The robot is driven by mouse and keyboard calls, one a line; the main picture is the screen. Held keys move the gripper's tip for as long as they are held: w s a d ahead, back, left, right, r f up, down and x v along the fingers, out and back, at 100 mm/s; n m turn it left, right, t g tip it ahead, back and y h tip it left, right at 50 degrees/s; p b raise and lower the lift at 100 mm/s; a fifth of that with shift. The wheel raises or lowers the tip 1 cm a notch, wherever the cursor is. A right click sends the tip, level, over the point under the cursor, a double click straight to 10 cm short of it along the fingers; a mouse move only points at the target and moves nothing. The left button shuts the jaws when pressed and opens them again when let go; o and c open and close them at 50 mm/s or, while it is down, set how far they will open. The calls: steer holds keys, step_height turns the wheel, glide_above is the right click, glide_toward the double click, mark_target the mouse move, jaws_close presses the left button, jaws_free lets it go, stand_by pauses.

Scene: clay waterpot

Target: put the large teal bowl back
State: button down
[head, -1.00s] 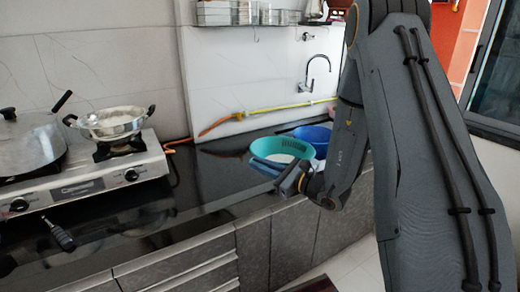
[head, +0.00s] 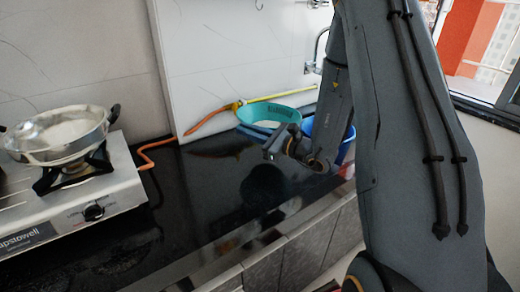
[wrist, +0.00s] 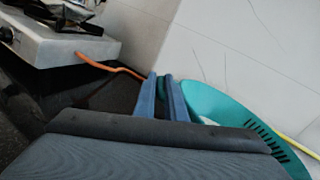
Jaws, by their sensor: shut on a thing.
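The large teal bowl (head: 268,115) shows in the head view, over the far part of the black counter near the wall. It has a row of dark slots below its rim. In the wrist view the bowl (wrist: 232,112) fills the lower right. My gripper (head: 266,130) is at the bowl's near side in the head view.
A blue bowl (head: 346,148) stands just right of the teal one, partly behind my arm. A stove (head: 95,200) with a silver pan (head: 58,136) is at left. An orange hose (head: 205,122) runs along the wall. The black counter (head: 215,185) between stove and bowl is clear.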

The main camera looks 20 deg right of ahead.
steer(key=shift+d+n, duration=0.2)
steer(key=shift+n, duration=0.1)
steer(key=shift+s+a, duration=0.1)
steer(key=shift+s+a+f, duration=0.1)
steer(key=shift+s+f, duration=0.05)
steer(key=shift+f, duration=0.25)
steer(key=shift+w+a+f+p, duration=0.1)
steer(key=shift+f+p, duration=0.2)
steer(key=shift+f, duration=1.25)
steer(key=shift+w+a+f+p, duration=0.15)
steer(key=shift+f+p, duration=0.2)
steer(key=shift+f, duration=1.2)
steer(key=shift+w+a+f+p, duration=0.1)
steer(key=shift+f+p, duration=0.2)
steer(key=shift+f, duration=1.25)
steer(key=shift+s+d, duration=0.1)
steer(key=shift+d, duration=0.2)
steer(key=c, duration=1.8)
jaws_free()
steer(key=shift+s+r, duration=0.1)
